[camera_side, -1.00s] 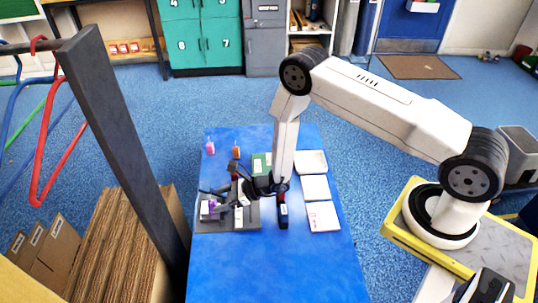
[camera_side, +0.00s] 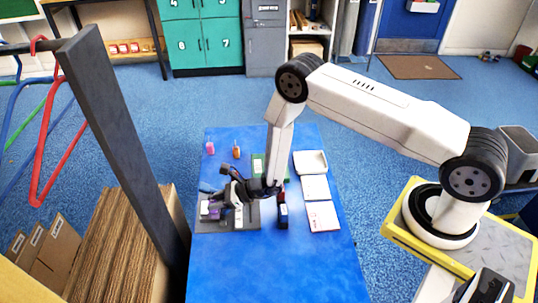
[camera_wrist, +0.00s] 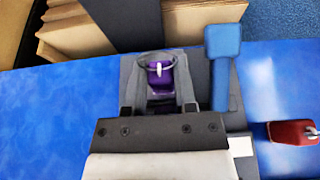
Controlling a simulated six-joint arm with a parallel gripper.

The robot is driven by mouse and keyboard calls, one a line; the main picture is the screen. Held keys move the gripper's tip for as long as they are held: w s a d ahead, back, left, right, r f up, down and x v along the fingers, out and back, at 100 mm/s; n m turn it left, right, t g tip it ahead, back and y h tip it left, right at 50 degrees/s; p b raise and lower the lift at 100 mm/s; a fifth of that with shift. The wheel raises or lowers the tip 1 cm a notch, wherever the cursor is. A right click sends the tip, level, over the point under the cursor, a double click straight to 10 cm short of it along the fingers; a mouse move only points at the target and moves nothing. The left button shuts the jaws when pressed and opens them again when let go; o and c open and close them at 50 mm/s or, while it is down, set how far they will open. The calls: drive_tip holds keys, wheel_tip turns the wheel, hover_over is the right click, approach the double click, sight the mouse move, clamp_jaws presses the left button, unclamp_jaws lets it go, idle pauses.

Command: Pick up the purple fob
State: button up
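The purple fob (camera_wrist: 160,76) has a dark ring round its top and sits over the grey tray (camera_wrist: 133,68) in the wrist view. In the side view the purple fob (camera_side: 206,208) shows at the tray's left part, partly hidden by my gripper (camera_side: 216,201). In the wrist view my gripper (camera_wrist: 160,88) has its fingers to the left and right of the fob, apart, with the fob between their tips. I see no clear contact with it. The tray (camera_side: 215,226) lies on the blue table.
A blue upright piece (camera_wrist: 222,55) stands just right of my fingers. A red fob (camera_wrist: 291,132) lies further right. Pink (camera_side: 210,149) and orange (camera_side: 236,153) items stand at the back. The table front (camera_side: 270,265) is clear.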

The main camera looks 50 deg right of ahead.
clamp_jaws()
drive_tip(key=shift+r, duration=0.15)
drive_tip(key=shift+r, duration=0.8)
drive_tip(key=s+d+r, duration=0.3)
drive_tip(key=s+r, duration=0.8)
drive_tip(key=s, duration=0.2)
drive_tip(key=shift+s, duration=0.3)
drive_tip(key=shift+w+d+r, duration=0.1)
drive_tip(key=shift+d+r, duration=0.05)
